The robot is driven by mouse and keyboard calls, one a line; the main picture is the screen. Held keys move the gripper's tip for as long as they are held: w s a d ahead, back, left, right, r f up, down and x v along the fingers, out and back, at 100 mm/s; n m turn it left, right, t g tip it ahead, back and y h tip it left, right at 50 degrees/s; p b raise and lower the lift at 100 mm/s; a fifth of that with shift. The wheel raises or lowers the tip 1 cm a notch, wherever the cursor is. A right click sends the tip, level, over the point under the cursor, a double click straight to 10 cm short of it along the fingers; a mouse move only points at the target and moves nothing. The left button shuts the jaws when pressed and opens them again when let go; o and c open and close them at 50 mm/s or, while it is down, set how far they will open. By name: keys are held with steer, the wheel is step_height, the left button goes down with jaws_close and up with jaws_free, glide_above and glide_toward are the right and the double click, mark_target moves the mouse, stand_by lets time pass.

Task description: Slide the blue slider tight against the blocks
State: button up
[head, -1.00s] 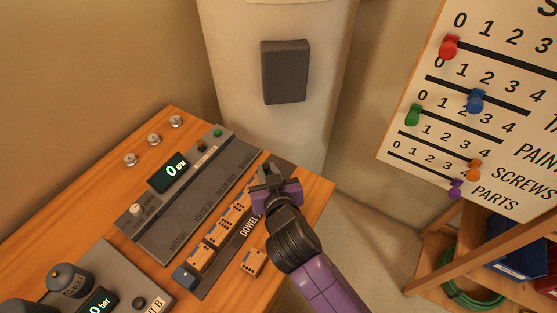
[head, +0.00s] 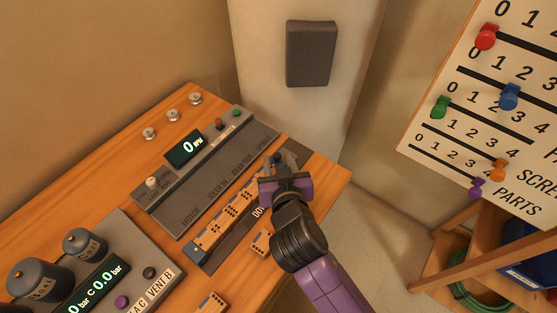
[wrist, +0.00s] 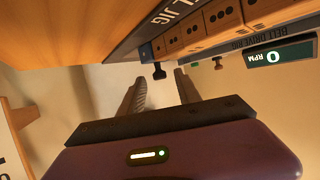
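The dowel jig (head: 232,247) lies on the wooden bench with a row of orange dotted blocks (head: 233,215) in it. The row also shows in the wrist view (wrist: 193,31). A small blue piece with a dark knob (wrist: 158,70), seemingly the blue slider, is at the jig's near end in the wrist view, beside the end block; I cannot tell whether they touch. Another blue piece (head: 199,255) is at the row's left end in the head view. My gripper (head: 279,170) is over the jig's right end, open and empty, its fingers pointing at the knob and hiding that end.
The belt drive rig (head: 215,175) with its "0 RPM" display stands right behind the jig. Loose orange blocks (head: 262,242) lie in front of the jig. A valve panel (head: 140,262) is at lower left. The bench ends just right of my gripper.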

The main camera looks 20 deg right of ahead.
steer(key=v, duration=0.6)
steer(key=shift+s+f+b, duration=0.1)
steer(key=shift+s+b, duration=0.05)
steer(key=shift+b, duration=0.25)
steer(key=shift+s+a+r, duration=0.1)
steer(key=shift+s+r, duration=0.15)
steer(key=shift+s, duration=0.2)
steer(key=s+a+r+n+t+y, duration=0.3)
steer(key=s+a+r+n+y, duration=0.1)
steer(key=n+y, duration=0.1)
steer(key=s+d+m+h, duration=0.1)
steer(key=s+d, duration=0.3)
steer(key=s, duration=0.4)
steer(key=s+d+f+m+g+h, duration=0.1)
steer(key=s+d, duration=0.3)
steer(key=s, duration=0.4)
steer(key=s+d+m+h, duration=0.1)
steer(key=s+d, duration=0.3)
steer(key=s, duration=0.5)
steer(key=shift+d+f, duration=0.2)
steer(key=shift+d, duration=0.1)
